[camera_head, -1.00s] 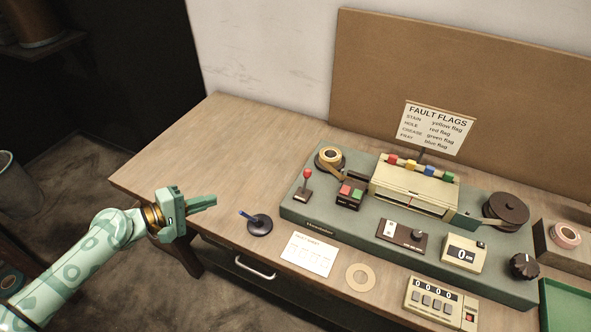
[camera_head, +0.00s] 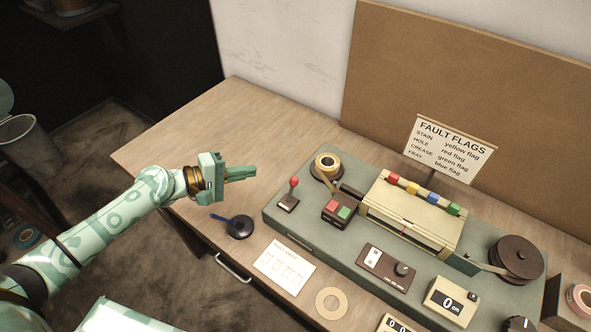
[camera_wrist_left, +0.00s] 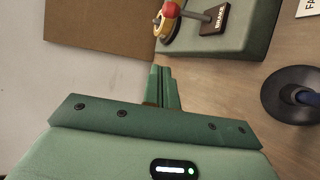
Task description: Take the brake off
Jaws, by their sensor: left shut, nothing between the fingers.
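The brake is a small lever with a red knob (camera_head: 294,181) on a dark base at the left end of the grey-green machine (camera_head: 295,228). In the left wrist view the lever's dark base (camera_wrist_left: 215,19) is lettered BRAKE, and its red knob is at the top edge. The lever stands up, leaning slightly. My left gripper (camera_head: 241,173) is shut and empty, above the table to the left of the lever, apart from it. Its closed fingers also show in the left wrist view (camera_wrist_left: 164,80), pointing towards the machine. My right gripper is out of view.
A tape roll (camera_head: 327,165) and a box with red and green buttons (camera_head: 338,208) are close to the lever. The table's back left is clear.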

